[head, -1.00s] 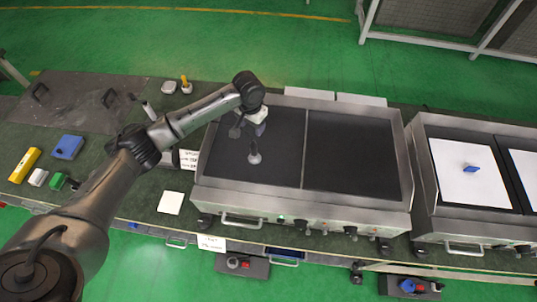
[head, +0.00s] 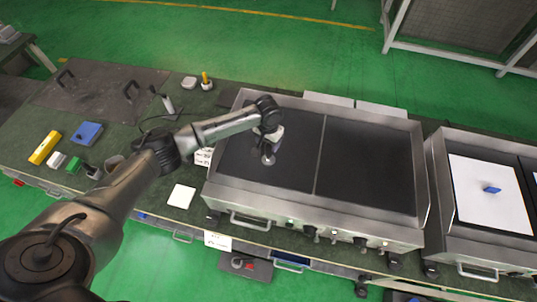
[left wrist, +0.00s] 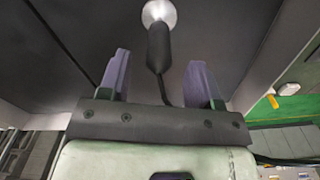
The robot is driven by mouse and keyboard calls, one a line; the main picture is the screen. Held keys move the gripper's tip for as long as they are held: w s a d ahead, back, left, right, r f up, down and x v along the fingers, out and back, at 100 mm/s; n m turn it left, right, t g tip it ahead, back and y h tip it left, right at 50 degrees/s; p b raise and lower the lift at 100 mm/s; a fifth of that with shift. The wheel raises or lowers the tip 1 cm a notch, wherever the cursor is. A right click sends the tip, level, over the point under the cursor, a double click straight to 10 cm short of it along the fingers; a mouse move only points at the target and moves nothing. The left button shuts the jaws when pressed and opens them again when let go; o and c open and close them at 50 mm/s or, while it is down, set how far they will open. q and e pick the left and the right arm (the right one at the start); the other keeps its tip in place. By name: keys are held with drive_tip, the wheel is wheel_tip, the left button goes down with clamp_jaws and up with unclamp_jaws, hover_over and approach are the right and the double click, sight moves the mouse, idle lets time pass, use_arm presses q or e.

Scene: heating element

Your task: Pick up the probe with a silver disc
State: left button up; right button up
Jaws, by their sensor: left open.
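The probe with a silver disc (head: 268,159) is on the dark left plate of the near hot-plate unit. In the left wrist view its silver disc (left wrist: 160,13) is at the top edge, and its black handle (left wrist: 159,46) points toward my gripper with a cable trailing from it. My left gripper (head: 266,146) is directly over the handle end in the head view. In the left wrist view my left gripper (left wrist: 158,60) is open, with one finger on each side of the handle and gaps on both sides. My right gripper is not in view.
The hot-plate unit's metal rim (head: 225,140) surrounds the plates, and its right plate (head: 370,165) is empty. A second unit at right holds a white sheet (head: 485,205) with a blue block. A yellow level (head: 44,147) and small boxes lie at left.

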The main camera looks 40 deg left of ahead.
sight(269, 153)
use_arm(q)
drive_tip(key=shift+w+f+b, duration=0.1)
drive_tip(key=shift+f+b, duration=0.2)
drive_tip(key=shift+f, duration=2.1)
drive_tip(key=c, duration=1)
clamp_jaws()
drive_tip(key=shift+r, duration=0.15)
